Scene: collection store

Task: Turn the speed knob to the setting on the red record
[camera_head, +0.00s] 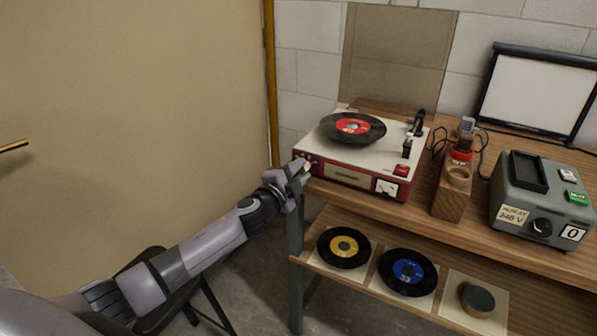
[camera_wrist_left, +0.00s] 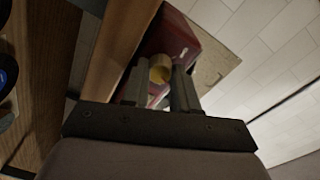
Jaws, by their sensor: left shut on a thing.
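The record player (camera_head: 388,160) has a cream top and a red front and stands at the left end of the wooden bench. A black record with a red label (camera_head: 353,126) lies on its platter; the print on the label is too small to read. My left gripper (camera_head: 303,171) is at the left end of the player's front, shut on a small pale knob (camera_head: 307,167). In the left wrist view the yellowish knob (camera_wrist_left: 160,72) sits between the two fingers (camera_wrist_left: 160,88). The knob's pointer and scale cannot be made out. My right gripper is not in view.
Records with yellow (camera_head: 343,246) and blue (camera_head: 407,271) labels lie on the lower shelf, beside a dark round puck (camera_head: 478,299). A wooden block (camera_head: 453,188) and a grey power box (camera_head: 543,197) stand right of the player. A tan door (camera_head: 130,100) fills the left.

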